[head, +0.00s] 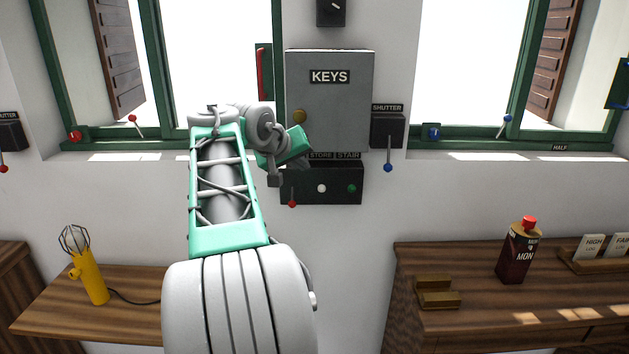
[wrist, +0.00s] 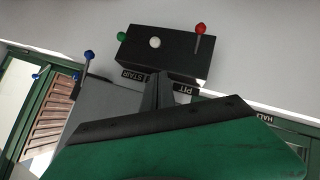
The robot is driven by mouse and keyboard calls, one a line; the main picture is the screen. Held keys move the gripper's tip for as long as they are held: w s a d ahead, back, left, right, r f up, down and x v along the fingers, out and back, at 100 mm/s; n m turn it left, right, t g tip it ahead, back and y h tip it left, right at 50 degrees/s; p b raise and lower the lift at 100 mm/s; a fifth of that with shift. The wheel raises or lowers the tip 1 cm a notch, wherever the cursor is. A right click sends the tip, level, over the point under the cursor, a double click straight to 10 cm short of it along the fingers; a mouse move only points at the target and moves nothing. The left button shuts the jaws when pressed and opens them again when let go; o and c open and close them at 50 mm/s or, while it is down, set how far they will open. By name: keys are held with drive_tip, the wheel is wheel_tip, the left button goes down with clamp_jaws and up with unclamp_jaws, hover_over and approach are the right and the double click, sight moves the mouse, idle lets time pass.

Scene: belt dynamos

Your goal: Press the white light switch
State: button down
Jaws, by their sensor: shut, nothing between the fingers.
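The white light switch (head: 321,188) is a small round white knob in the middle of a black switch box (head: 346,195) on the wall. It also shows in the wrist view (wrist: 154,42), where the box (wrist: 180,62) appears upside down. A green knob (head: 351,188) is on its right and a red-tipped lever (head: 292,203) on its left in the head view. My gripper (head: 305,163) is shut and empty near the box's top edge, up and left of the white knob. In the wrist view the dark fingers (wrist: 163,88) point at the box; I cannot tell whether they touch it.
A grey KEYS cabinet (head: 329,105) is above the box. A black SHUTTER box (head: 387,130) with a blue-tipped lever (head: 388,167) stands out to the right. The wall below the switch box is clear. A wooden desk (head: 500,262) is at lower right.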

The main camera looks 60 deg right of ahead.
sight(321, 188)
drive_tip(key=s+d+f, duration=0.1)
drive_tip(key=d+f, duration=0.3)
drive_tip(key=f, duration=0.2)
drive_tip(key=shift+s+d, duration=0.2)
drive_tip(key=shift+d, duration=0.05)
drive_tip(key=shift+f, duration=0.15)
